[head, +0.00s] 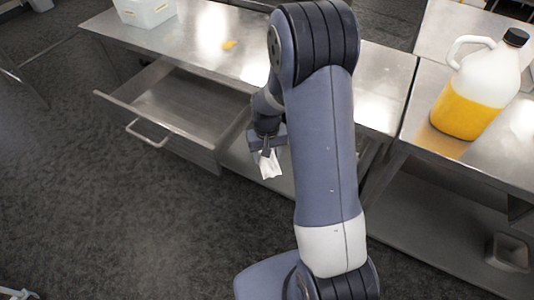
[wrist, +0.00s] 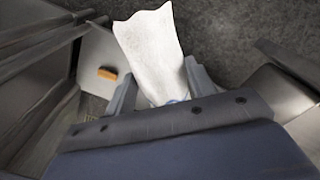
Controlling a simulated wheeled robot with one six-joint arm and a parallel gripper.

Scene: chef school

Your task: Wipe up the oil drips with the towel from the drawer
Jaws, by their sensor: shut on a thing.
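My gripper (head: 267,150) is shut on a white towel (head: 270,165), which hangs below the fingers in front of the steel table. In the wrist view the towel (wrist: 152,45) sticks out from between the two fingers. The drawer (head: 170,105) is pulled open to the left of my gripper, and its visible inside looks empty. An orange-yellow oil drip (head: 229,44) lies on the steel tabletop (head: 195,40) behind the drawer. My arm hides part of the tabletop to its right.
A jug of yellow oil (head: 475,88) stands on the right-hand table. A white bin (head: 146,10) sits at the back left of the tabletop. The open drawer juts out over the floor. A lower shelf and a small metal container (head: 508,252) are at the right.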

